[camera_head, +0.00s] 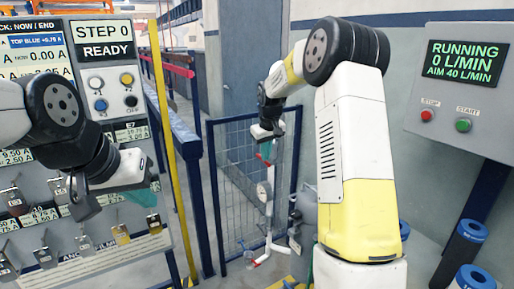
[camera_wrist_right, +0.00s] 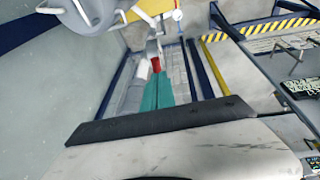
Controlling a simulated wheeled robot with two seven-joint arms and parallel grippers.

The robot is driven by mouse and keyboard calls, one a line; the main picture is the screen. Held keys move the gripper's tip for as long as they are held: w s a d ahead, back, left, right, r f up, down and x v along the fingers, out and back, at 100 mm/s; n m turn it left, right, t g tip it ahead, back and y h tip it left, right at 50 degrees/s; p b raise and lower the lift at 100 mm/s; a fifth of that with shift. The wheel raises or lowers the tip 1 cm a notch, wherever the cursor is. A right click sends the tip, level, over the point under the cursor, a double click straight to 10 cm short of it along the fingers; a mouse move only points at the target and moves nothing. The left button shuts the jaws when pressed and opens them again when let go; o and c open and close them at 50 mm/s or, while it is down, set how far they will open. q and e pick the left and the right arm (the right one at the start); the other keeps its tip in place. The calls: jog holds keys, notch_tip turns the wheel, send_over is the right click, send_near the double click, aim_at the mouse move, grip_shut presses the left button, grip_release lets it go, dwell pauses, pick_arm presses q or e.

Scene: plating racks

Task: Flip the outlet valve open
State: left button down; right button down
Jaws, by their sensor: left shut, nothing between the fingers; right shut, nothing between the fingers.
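A white pipe (camera_head: 270,200) with a round gauge (camera_head: 264,191) stands in front of the mesh fence. A red valve handle (camera_head: 266,159) is at its upper part, and another red piece (camera_head: 256,264) is at its lower end. Which one is the outlet valve I cannot tell. My right gripper (camera_head: 265,149) is shut and empty, its teal fingertips right at the upper red handle. In the right wrist view the teal fingers (camera_wrist_right: 157,92) point at the red handle (camera_wrist_right: 156,64); whether they touch I cannot tell. My left gripper (camera_head: 143,195) is shut and empty before the left panel.
The right control panel (camera_head: 418,88) reads RUNNING, 0 L/MIN, AIM 40 L/MIN, with a red button (camera_head: 427,116) and a green button (camera_head: 463,125). The left panel (camera_head: 105,75) reads STEP 0 READY, with several hanging tags below. A yellow post (camera_head: 168,150) and mesh fence (camera_head: 232,150) stand between.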

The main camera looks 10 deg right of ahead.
aim_at(268, 165)
jog(key=shift+s+d+f+t+y, duration=0.1)
jog(key=shift+s+f+t+y, duration=0.2)
jog(key=shift+f+t, duration=0.25)
dwell(0.4)
jog(key=shift+s+d+f+t+y, duration=0.15)
jog(key=shift+s+f+t+y, duration=0.15)
jog(key=shift+f+t, duration=0.45)
jog(key=shift+f, duration=1.1)
jog(key=w+a+f+t+y, duration=0.1)
jog(key=w+f+t, duration=0.2)
jog(key=f, duration=0.3)
jog(key=shift+w+a+f+t+y, duration=0.25)
jog(key=shift+w+t+y, duration=0.05)
jog(key=shift+t, duration=0.5)
jog(key=shift+w, duration=0.1)
